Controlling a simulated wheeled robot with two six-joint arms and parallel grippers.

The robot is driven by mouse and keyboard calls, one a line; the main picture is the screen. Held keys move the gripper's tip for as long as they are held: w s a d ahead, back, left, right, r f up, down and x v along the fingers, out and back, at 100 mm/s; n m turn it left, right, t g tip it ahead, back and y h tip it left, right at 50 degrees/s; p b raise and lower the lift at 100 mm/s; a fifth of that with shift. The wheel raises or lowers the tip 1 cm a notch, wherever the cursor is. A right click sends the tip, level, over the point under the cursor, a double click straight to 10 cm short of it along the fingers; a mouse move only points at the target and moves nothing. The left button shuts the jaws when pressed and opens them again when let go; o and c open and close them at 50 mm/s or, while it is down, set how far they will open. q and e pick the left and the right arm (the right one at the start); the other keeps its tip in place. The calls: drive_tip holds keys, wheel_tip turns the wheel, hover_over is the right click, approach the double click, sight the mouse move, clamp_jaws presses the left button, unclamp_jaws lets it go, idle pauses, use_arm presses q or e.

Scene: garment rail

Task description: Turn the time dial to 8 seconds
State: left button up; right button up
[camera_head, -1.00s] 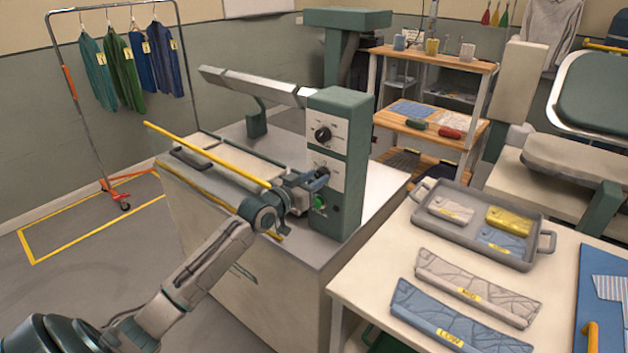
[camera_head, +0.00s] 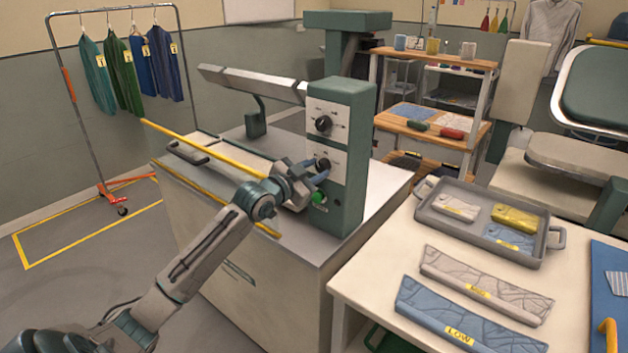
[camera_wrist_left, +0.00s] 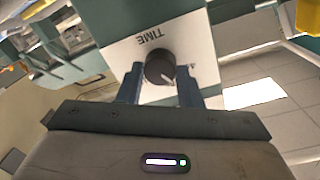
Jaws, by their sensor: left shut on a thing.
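The time dial (camera_head: 322,165) is the lower black knob on the white panel of the green control column (camera_head: 342,205). In the left wrist view the dial (camera_wrist_left: 159,67) sits below an upside-down TIME label, and its white mark points toward the lower right of the picture. My left gripper (camera_head: 312,174) is at the dial, its two fingers (camera_wrist_left: 160,82) on either side of it, shut on it. The scale numbers are too small to read. My right gripper is not in view.
A second black dial (camera_head: 323,124) sits above on the same column. A green button (camera_head: 318,197) is just below the gripper. A yellow bar (camera_head: 205,150) runs along the press front, close to my arm. A grey tray (camera_head: 425,212) stands on the table at right.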

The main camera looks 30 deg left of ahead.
use_arm(q)
drive_tip(key=m+b, duration=0.1)
drive_tip(key=m, duration=0.1)
drive_tip(key=shift+f+m, duration=0.1)
drive_tip(key=shift+m, duration=0.2)
drive_tip(key=shift+m+b, duration=0.35)
drive_tip(key=shift+m, duration=1.05)
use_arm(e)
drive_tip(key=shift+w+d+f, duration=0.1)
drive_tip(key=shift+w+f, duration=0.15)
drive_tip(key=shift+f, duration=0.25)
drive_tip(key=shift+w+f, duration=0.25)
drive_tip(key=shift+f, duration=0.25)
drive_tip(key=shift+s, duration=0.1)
use_arm(q)
drive_tip(key=o, duration=1)
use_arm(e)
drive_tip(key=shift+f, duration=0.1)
